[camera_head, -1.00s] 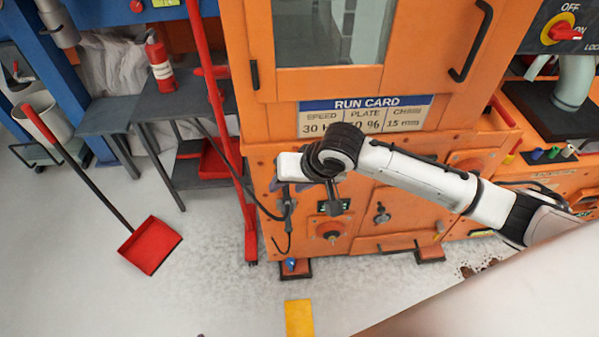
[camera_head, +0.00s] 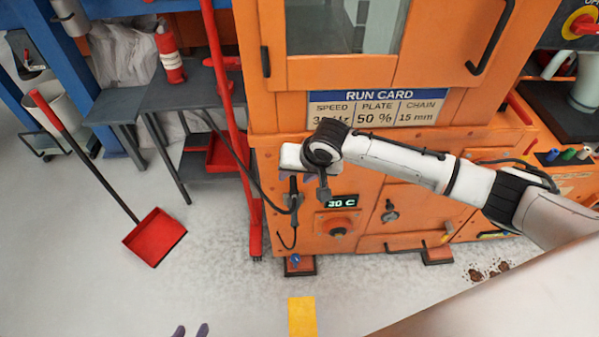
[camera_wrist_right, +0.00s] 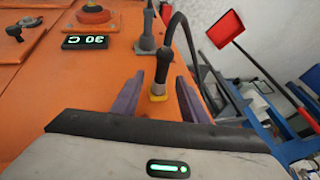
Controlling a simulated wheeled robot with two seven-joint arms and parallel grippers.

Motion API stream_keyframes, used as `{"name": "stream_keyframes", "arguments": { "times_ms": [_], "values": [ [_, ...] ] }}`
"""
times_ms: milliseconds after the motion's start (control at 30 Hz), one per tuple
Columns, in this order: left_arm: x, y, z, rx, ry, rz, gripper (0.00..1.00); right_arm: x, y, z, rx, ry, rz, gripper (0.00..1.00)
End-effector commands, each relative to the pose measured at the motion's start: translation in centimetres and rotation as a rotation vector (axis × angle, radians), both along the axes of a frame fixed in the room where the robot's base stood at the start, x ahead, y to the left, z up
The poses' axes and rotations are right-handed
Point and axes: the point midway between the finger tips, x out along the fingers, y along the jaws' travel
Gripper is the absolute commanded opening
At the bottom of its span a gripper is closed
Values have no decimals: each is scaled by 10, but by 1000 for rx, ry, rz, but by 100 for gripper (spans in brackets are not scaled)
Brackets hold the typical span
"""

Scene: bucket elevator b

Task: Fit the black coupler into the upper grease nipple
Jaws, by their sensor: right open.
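The black coupler (camera_wrist_right: 163,66) stands between the purple fingers of my right gripper (camera_wrist_right: 158,88) in the right wrist view, with a yellow piece at its near end and a black hose at its far end. The fingers are apart, with gaps beside the coupler. In the head view the coupler (camera_head: 293,187) is at the orange cabinet's left front, just below my right gripper (camera_head: 309,173). My left gripper (camera_head: 191,331) shows only two separated fingertips at the bottom edge, with nothing seen between them. I cannot make out the upper grease nipple.
The orange cabinet (camera_head: 375,165) carries a 30 C display (camera_head: 336,202) and a red knob (camera_head: 340,227). A grey fitting (camera_wrist_right: 145,45) stands beside the coupler. A red post (camera_head: 232,130) rises left of the cabinet. A red dustpan (camera_head: 155,237) stands on the open floor.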

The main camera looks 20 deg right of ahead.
Motion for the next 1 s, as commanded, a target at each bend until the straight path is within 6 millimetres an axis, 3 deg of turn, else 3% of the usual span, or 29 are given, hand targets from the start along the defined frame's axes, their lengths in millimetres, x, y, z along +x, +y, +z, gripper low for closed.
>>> {"name": "stream_keyframes", "arguments": {
  "times_ms": [300,533,1000],
  "values": [
    [-3,-1,-1,-1,5,-1,31,1,1,-2,1,0,0,38],
    [-3,-1,-1,-2,4,0,31,1,1,-2,1,0,0,0],
    [-2,-1,4,-3,2,0,31,-2,2,-1,2,0,1,0]
  ]
}}
